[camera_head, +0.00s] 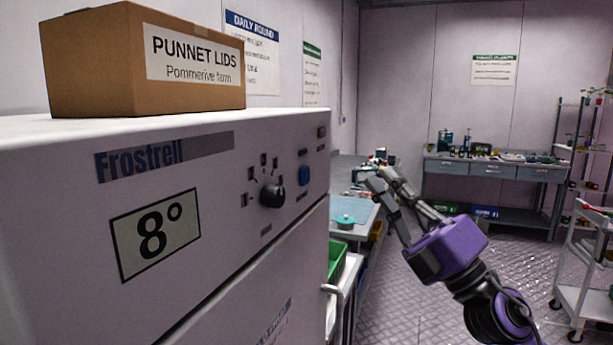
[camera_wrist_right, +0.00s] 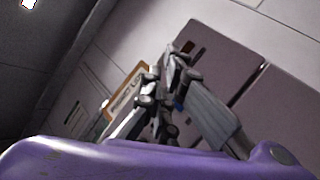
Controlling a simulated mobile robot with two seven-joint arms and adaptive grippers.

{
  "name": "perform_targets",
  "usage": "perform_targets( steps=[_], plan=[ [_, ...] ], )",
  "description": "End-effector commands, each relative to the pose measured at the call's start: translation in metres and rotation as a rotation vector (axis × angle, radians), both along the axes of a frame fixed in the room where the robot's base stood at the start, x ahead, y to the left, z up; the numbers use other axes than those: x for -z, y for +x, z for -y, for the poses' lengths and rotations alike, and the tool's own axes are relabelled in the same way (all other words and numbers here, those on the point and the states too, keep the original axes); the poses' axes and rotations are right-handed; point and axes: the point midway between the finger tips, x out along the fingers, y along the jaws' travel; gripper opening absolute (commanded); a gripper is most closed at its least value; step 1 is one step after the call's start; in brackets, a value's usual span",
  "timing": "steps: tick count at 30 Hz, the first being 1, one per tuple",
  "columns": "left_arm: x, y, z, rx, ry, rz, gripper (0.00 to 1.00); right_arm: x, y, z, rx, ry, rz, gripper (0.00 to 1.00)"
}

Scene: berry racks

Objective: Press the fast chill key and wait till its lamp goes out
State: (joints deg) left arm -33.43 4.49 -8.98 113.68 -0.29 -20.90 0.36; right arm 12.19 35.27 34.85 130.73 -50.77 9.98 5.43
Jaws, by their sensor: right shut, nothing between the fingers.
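The white Frostrell fridge (camera_head: 215,200) fills the left of the head view, with a display reading 8° (camera_head: 155,233). Its panel has a black knob (camera_head: 272,195), a blue square key (camera_head: 303,174) and a small brownish lamp (camera_head: 321,132) above the key, which looks unlit. The small labels are too blurred to read. My right gripper (camera_head: 379,180) is shut and empty, to the right of the panel and apart from it. In the right wrist view its fingers (camera_wrist_right: 172,75) stand before the fridge front (camera_wrist_right: 220,65); a sliver of blue shows behind them. My left gripper is not in view.
A cardboard box of punnet lids (camera_head: 140,65) sits on the fridge top. A side table (camera_head: 350,230) and a green crate (camera_head: 336,262) stand beyond the fridge. A back workbench (camera_head: 490,168) and a white trolley (camera_head: 590,300) are further right. The floor between is clear.

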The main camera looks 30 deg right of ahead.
Motion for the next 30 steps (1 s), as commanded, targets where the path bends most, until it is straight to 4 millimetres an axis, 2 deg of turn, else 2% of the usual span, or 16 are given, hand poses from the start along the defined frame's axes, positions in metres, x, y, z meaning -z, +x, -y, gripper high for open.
perform_targets(
  steps=[18, 30],
  plan=[
    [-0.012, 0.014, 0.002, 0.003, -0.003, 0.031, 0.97, -0.002, 0.056, -0.048, 0.000, 0.001, 0.003, 0.00],
    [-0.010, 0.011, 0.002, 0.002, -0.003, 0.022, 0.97, 0.000, 0.064, -0.054, 0.001, 0.001, 0.000, 0.00]
  ],
)
